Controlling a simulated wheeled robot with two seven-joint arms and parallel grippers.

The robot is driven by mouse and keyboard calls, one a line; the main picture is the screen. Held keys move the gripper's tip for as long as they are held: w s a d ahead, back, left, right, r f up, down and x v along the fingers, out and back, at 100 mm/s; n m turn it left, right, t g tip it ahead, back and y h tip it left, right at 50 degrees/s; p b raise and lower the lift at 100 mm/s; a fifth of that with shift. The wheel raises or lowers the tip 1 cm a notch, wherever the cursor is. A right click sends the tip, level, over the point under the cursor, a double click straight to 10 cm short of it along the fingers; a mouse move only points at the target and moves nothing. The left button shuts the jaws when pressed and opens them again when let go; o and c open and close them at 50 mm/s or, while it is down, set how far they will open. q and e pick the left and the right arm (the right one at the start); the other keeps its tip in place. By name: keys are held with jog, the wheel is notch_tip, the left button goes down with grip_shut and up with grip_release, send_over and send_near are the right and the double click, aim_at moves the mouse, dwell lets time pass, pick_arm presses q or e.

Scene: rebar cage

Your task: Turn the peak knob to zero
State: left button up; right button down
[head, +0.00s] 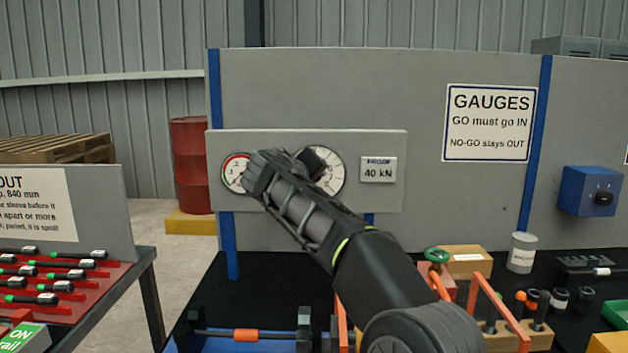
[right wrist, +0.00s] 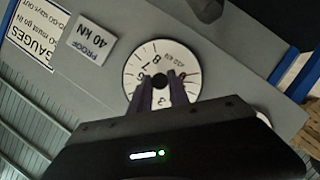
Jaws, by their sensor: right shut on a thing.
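The white dial (right wrist: 133,84) on the grey gauge panel has a small dark knob (right wrist: 159,81) at its centre. In the right wrist view the two fingers of my right gripper (right wrist: 160,93) are shut on this knob. In the head view the dial (head: 337,172) is partly hidden behind my right gripper (head: 300,165). My left gripper is in neither view.
A smaller gauge with a red and green band (head: 233,172) sits left on the panel. A "PROOF 40 kN" label (head: 378,170) is right of the dial. A blue box with a black knob (head: 588,190) is farther right. The bench below holds tools and a grey can (head: 522,253).

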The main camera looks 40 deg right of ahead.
jog(key=shift+f+n+h+b, duration=0.2)
jog(key=shift+n+h+b, duration=0.25)
jog(key=shift+n, duration=0.55)
jog(key=c, duration=1.2)
grip_release()
jog(key=shift+c, duration=0.2)
jog(key=shift+a+r, duration=0.1)
jog(key=b+v, duration=0.1)
jog(key=v, duration=0.6)
jog(key=shift+a+b, duration=0.3)
jog(key=shift+s, duration=0.15)
